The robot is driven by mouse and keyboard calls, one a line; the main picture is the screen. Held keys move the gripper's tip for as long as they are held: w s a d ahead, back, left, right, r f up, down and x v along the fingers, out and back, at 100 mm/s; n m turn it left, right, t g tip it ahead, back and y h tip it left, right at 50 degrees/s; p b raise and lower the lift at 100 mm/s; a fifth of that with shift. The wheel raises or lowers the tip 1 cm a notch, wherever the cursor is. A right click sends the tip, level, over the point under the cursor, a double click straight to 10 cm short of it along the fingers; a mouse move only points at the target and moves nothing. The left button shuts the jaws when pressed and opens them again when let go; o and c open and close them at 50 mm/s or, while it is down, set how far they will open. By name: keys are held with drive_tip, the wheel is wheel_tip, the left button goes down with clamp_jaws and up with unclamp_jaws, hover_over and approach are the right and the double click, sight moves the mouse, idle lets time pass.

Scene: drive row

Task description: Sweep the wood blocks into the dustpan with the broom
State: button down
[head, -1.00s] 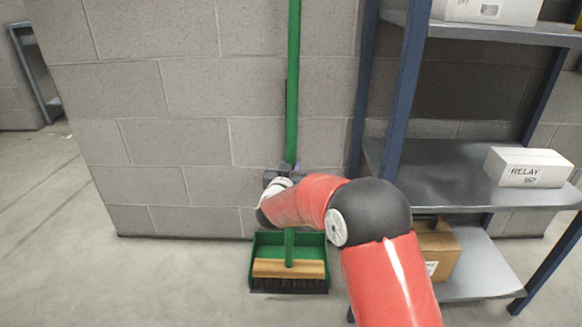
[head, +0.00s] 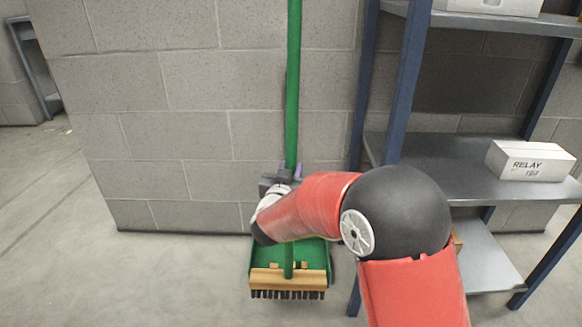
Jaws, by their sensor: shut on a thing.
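The broom has a long green handle (head: 293,90) standing nearly upright and a wooden head (head: 288,279) with dark bristles. My gripper (head: 290,175) is shut on the handle, partly hidden behind my arm. The green dustpan (head: 317,254) lies on the floor against the block wall. The broom head is at the dustpan's near edge and covers it; whether it touches the pan I cannot tell. Small wood blocks (head: 302,265) show just behind the broom head, apparently in the dustpan. My arm hides the back of the pan.
A blue-legged metal shelf unit (head: 440,155) stands close on the right, with a white RELAY box (head: 529,160) on it. A brown box (head: 457,241) low down is mostly hidden by my arm. The floor (head: 120,275) at left is clear.

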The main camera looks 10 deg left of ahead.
drive_tip(key=s+d+r, duration=0.2)
drive_tip(key=s, duration=0.7)
drive_tip(key=shift+s+d, duration=0.15)
drive_tip(key=shift+s, duration=0.2)
idle(0.6)
